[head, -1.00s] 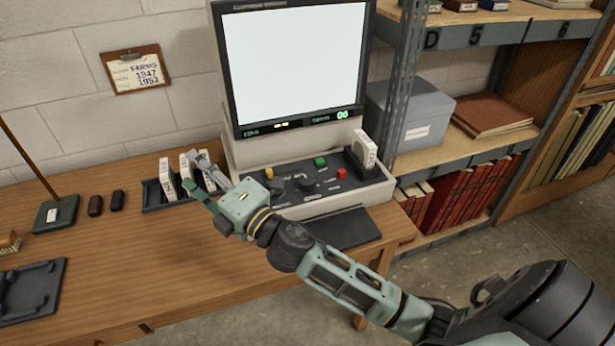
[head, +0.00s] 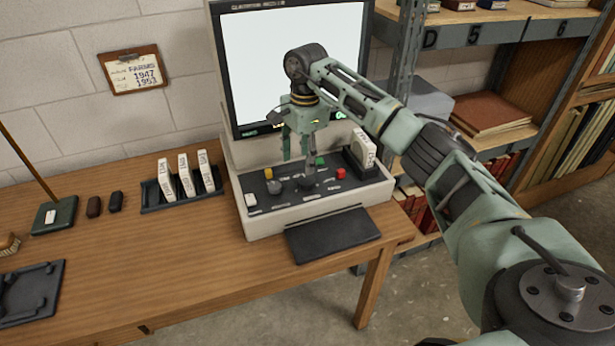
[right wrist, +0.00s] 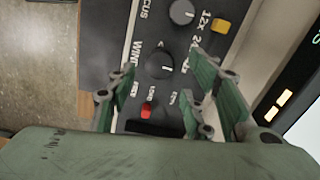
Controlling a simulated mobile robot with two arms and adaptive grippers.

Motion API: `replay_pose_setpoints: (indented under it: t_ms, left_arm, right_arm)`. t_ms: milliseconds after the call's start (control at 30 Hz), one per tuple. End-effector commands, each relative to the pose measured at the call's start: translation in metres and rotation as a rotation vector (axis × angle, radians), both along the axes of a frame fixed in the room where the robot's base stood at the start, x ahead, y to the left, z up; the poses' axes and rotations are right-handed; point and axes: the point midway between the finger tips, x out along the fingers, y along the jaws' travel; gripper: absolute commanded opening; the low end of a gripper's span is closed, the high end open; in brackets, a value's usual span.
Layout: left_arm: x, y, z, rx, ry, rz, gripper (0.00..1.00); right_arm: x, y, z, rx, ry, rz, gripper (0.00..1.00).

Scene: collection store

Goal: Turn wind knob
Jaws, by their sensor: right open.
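The wind knob (right wrist: 160,63) is a round dark knob with a light pointer mark, beside printed lettering that begins "WIN". It sits on the sloped control panel of the film reader (head: 265,215); in the head view the fingers partly cover it. My right gripper (head: 299,160) points down over the panel, open and empty. In the right wrist view its green fingers (right wrist: 162,68) stand on either side of the knob, apart from it as far as I can tell. A second, grey knob (head: 274,187) lies to the left. My left gripper is out of view.
A yellow button (head: 268,173), a green button (head: 320,160) and a red button (head: 340,174) are close around the knobs. A white box (head: 362,146) stands at the panel's right. The screen (head: 260,60) rises behind my gripper.

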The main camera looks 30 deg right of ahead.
Motion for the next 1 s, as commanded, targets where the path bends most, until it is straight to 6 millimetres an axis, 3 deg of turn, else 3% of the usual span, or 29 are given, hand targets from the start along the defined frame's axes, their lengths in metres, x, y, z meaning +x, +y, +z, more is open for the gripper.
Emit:
replay_pose_setpoints:
  t_ms: [167,600,967,1000]
  left_arm:
    - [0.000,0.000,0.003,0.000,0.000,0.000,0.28]
    - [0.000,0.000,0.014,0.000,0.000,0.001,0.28]
    - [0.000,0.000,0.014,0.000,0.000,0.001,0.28]
    - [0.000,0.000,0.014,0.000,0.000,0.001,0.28]
  right_arm:
    - [-0.006,-0.014,-0.004,-0.037,0.029,-0.007,0.47]
    - [-0.006,-0.012,-0.066,-0.032,0.027,-0.006,0.47]
    - [-0.005,-0.012,-0.073,-0.032,0.024,-0.005,0.47]
    - [-0.005,-0.012,-0.073,-0.032,0.024,-0.005,0.43]
